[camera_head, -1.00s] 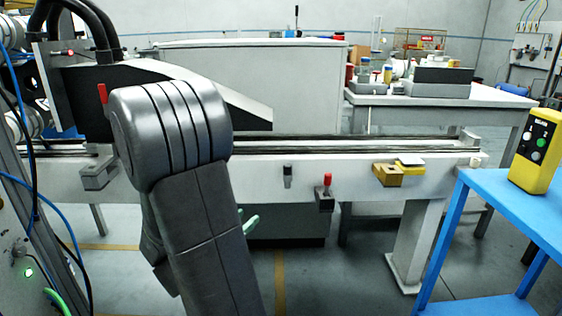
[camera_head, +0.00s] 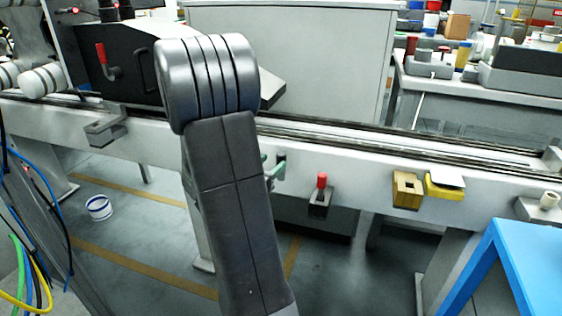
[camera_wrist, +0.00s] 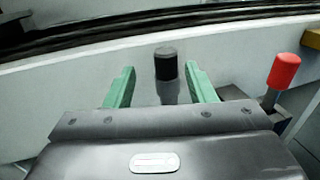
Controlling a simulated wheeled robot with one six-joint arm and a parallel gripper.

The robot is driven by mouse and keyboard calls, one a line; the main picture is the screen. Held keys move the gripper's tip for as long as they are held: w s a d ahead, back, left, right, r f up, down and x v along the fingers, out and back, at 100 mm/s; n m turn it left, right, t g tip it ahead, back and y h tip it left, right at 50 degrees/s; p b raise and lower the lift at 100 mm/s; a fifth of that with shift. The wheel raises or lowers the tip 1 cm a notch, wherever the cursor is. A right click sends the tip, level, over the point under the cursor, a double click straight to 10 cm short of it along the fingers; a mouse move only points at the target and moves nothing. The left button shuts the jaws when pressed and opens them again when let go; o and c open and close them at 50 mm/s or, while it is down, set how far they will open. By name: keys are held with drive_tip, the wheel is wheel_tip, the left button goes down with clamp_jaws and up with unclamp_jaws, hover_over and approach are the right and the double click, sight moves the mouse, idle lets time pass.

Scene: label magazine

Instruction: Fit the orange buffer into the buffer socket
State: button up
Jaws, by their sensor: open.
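My gripper (camera_wrist: 159,90) is open and empty, its two green fingers either side of a black-capped grey peg (camera_wrist: 166,66) on the white beam. I cannot tell whether the peg is fully between them. A red-orange capped pin (camera_wrist: 283,72) stands in a dark block on the beam to the right. It also shows in the head view (camera_head: 321,182). A yellow-ochre block (camera_head: 407,190) with a dark hole sits further right on the beam. I cannot tell for sure which part is the orange buffer or the socket. In the head view my arm hides most of the gripper.
The white beam (camera_head: 490,190) runs across the view with dark rails on top. A yellow piece with a white top (camera_head: 445,184) sits beside the ochre block. A blue table (camera_head: 525,265) is at lower right, and a grey bracket (camera_head: 105,130) at left.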

sight(279, 160)
drive_tip(key=x, duration=0.3)
drive_tip(key=shift+w+d, duration=0.1)
drive_tip(key=shift+d, duration=0.5)
drive_tip(key=shift+w+d, duration=0.25)
drive_tip(key=shift+w, duration=0.2)
drive_tip(key=shift+r, duration=0.1)
drive_tip(key=c, duration=1)
